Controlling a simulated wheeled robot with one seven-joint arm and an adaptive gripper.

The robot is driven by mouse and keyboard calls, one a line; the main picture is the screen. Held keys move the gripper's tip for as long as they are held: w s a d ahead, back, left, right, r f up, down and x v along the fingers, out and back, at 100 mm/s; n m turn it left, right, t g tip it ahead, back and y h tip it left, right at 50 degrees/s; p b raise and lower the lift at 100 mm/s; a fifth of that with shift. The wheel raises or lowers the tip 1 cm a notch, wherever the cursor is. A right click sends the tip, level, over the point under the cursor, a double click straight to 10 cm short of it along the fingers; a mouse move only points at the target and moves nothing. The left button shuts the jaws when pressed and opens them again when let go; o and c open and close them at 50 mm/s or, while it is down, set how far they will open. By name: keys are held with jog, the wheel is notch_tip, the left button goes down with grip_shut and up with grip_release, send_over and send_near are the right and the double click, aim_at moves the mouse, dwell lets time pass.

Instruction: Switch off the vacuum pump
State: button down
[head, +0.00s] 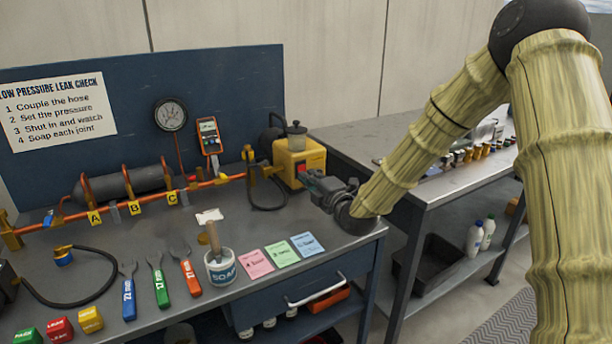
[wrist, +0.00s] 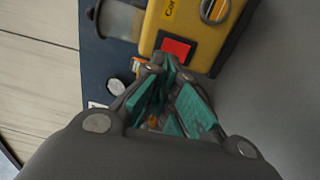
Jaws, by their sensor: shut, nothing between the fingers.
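The vacuum pump is a yellow box (head: 297,163) with a dark motor and a clear jar on top, at the right end of the blue-backed bench. A red switch (head: 315,164) shows on its front face, and in the wrist view the red switch (wrist: 177,50) is just beyond the fingertips. My gripper (head: 308,180) is shut and empty, in front of the pump's lower front. In the wrist view my gripper (wrist: 168,72) has its teal-padded fingers close below the switch. I cannot tell whether they touch it.
A black hose (head: 262,207) loops left of the pump to the copper pipe (head: 142,199). Coloured cards (head: 281,254), a soap pot (head: 220,268) and wrenches (head: 159,283) lie on the front of the bench. A second metal bench (head: 400,140) stands to the right.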

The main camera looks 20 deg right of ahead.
jog(key=r+v, duration=0.1)
jog(key=v, duration=0.8)
jog(key=shift+s+a, duration=0.1)
jog(key=shift+s, duration=0.05)
